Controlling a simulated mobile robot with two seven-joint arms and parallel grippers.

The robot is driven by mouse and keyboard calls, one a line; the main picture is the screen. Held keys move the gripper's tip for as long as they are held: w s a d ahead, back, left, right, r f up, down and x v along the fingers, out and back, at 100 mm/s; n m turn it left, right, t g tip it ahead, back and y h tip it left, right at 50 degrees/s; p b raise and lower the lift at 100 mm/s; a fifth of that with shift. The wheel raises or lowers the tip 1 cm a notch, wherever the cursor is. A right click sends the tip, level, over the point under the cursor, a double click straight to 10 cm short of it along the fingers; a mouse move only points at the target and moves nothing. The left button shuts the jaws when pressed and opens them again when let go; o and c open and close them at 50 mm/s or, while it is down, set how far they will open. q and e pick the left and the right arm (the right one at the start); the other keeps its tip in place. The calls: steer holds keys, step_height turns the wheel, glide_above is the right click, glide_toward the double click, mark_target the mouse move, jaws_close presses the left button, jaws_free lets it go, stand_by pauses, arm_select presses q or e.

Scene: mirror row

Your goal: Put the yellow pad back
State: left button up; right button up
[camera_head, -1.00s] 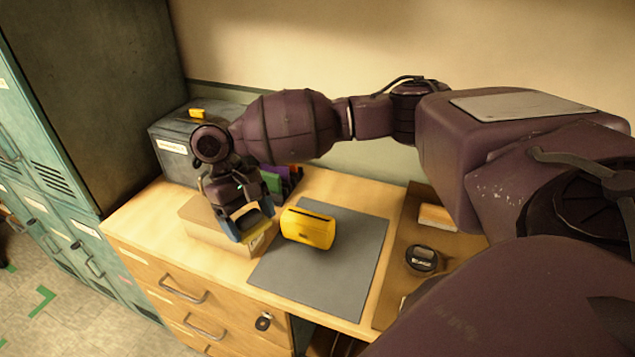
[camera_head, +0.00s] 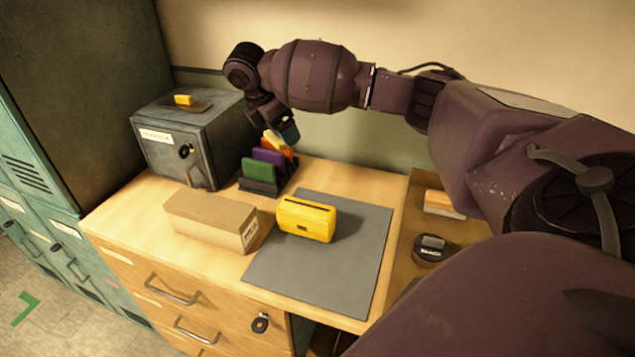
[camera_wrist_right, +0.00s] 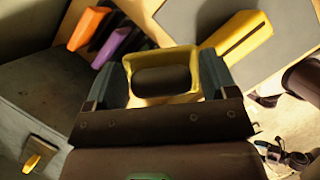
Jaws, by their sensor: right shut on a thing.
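The yellow pad (camera_wrist_right: 165,58) is clasped between the two fingers of my right gripper (camera_wrist_right: 163,82) in the right wrist view. In the head view the right gripper (camera_head: 274,136) hangs over the far end of a dark rack (camera_head: 258,187). A bit of yellow shows between its fingers. The rack holds a green pad (camera_head: 258,170), a purple pad (camera_head: 268,158) and an orange pad (camera_head: 285,150), standing in a row. I cannot tell whether the yellow pad touches the rack. My left gripper is not in view.
A grey safe (camera_head: 192,140) with a small yellow block (camera_head: 183,100) on top stands left of the rack. A cardboard box (camera_head: 205,218) lies in front. A yellow slotted box (camera_head: 306,222) sits on a grey mat (camera_head: 320,284). A brown tray (camera_head: 400,250) is at right.

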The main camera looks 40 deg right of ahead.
steer(key=w+d+r+n+t+b, duration=0.1)
steer(key=d+r+n+t+b, duration=0.15)
steer(key=d+n, duration=0.75)
steer(key=m+b, duration=0.2)
steer(key=m, duration=0.1)
glide_above(321, 175)
steer(key=a, duration=0.1)
steer(key=shift+y, duration=0.3)
steer(key=f, duration=1.4)
steer(key=shift+s+a+f, duration=0.15)
steer(key=shift+s+f, duration=0.05)
steer(key=shift+f, duration=0.2)
step_height(321, 175, down, 6)
steer(key=shift+r+b, duration=0.25)
steer(key=shift+b, duration=0.35)
steer(key=shift+f, duration=0.3)
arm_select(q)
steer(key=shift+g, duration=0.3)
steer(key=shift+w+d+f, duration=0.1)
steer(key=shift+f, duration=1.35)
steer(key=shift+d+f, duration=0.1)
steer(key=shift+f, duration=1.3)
arm_select(e)
steer(key=o, duration=0.8)
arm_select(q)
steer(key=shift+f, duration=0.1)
